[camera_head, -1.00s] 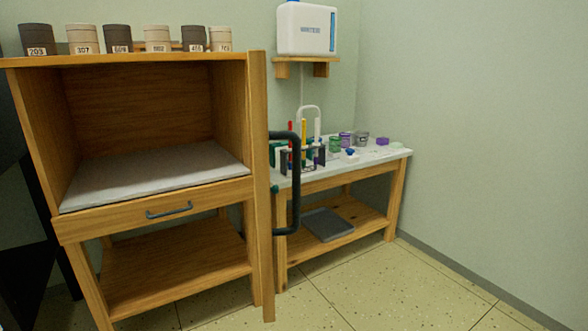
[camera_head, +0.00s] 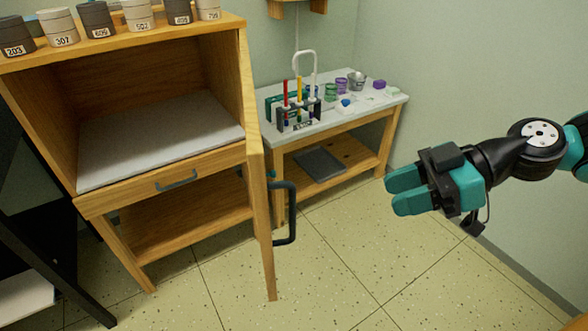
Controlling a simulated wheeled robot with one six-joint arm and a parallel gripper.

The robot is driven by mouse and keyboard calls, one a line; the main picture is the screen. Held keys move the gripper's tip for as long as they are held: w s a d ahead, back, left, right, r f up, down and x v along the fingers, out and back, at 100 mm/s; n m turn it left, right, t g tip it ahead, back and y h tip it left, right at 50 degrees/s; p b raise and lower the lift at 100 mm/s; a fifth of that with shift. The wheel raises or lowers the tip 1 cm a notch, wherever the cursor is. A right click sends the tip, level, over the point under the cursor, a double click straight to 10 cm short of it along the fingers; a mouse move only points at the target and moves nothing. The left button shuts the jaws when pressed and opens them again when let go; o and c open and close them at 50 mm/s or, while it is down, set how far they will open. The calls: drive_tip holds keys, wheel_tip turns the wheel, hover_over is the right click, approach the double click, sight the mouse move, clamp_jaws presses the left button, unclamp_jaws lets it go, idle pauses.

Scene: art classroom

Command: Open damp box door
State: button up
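The damp box is a wooden cabinet (camera_head: 152,191) at the left, with a pale slab (camera_head: 160,138) inside its upper compartment. Its door (camera_head: 262,215) stands swung out toward me from the right front edge, seen nearly edge-on, so the upper compartment lies uncovered. A dark bar handle (camera_head: 292,213) is on the door's right-hand face. My gripper (camera_head: 393,194) is at the right, well apart from the door and handle, with its teal fingers pointing left. A narrow gap shows between the fingers, and they hold nothing.
Labelled pots (camera_head: 95,19) stand on the cabinet top. Behind the door is a bench (camera_head: 345,122) with a tube rack and small cups. The floor (camera_head: 340,260) between door and gripper is clear.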

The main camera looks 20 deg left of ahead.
hover_over(293, 236)
drive_tip(key=shift+n+y, duration=0.3)
drive_tip(key=shift+n, duration=0.1)
drive_tip(key=f, duration=0.6)
drive_tip(key=shift+w+a, duration=0.15)
drive_tip(key=shift+w, duration=0.05)
clamp_jaws()
